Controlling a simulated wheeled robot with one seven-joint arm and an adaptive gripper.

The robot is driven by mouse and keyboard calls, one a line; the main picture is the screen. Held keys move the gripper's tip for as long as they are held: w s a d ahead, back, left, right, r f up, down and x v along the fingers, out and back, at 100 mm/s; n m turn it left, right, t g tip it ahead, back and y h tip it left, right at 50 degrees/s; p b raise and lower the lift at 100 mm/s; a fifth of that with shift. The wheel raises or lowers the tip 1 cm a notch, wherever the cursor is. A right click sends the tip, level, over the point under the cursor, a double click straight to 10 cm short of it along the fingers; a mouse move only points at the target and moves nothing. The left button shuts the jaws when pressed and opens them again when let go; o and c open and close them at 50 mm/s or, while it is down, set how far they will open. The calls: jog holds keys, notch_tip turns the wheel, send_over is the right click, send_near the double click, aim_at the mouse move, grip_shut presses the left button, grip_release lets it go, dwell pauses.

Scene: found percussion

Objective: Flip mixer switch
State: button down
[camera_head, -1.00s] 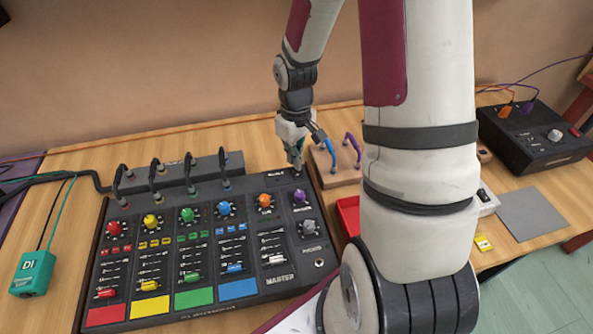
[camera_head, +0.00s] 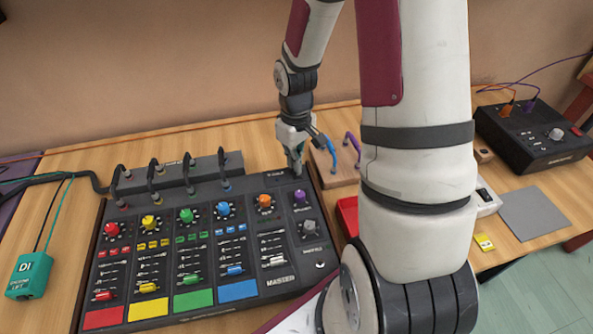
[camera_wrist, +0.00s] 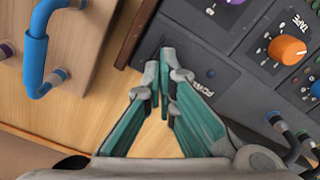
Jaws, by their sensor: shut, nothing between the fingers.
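The mixer (camera_head: 120,250) is a dark console with coloured knobs, faders and pads, lying on the table in the head view. Its corner with the POWER label (camera_wrist: 200,84) shows in the wrist view. My gripper (camera_head: 297,170) points down at the mixer's far right corner. In the wrist view my gripper (camera_wrist: 160,66) is shut and empty, its fingertips together over the dark panel beside the POWER label. The power switch itself is not clearly seen; the fingers may hide it. I cannot tell whether the tips touch the panel.
Patch cables (camera_head: 154,168) arch over the mixer's back edge. A wooden block with blue (camera_wrist: 36,55) and purple handles stands close to the right of my gripper in the head view. A red tray (camera_head: 347,213) is partly hidden by my arm. A black box (camera_head: 535,140) stands far right.

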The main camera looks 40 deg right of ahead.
jog(key=shift+f, duration=0.25)
jog(key=shift+r+p, duration=2.35)
jog(key=shift+r, duration=1.2)
jog(key=s+a+r+t, duration=0.1)
jog(key=s+a+r, duration=0.2)
jog(key=r, duration=0.4)
jog(key=s+a+r+m+t+h, duration=0.1)
jog(key=s+a+r, duration=0.25)
jog(key=r, duration=0.45)
jog(key=s+a+r+t, duration=0.1)
jog(key=s+a+r, duration=0.25)
jog(key=r, duration=0.35)
jog(key=s+a+r+t+y, duration=0.1)
jog(key=s+a+r+t, duration=0.1)
jog(key=s, duration=0.7)
jog(key=shift+a+r, duration=0.45)
jog(key=shift+r, duration=0.4)
jog(key=shift+d, duration=0.1)
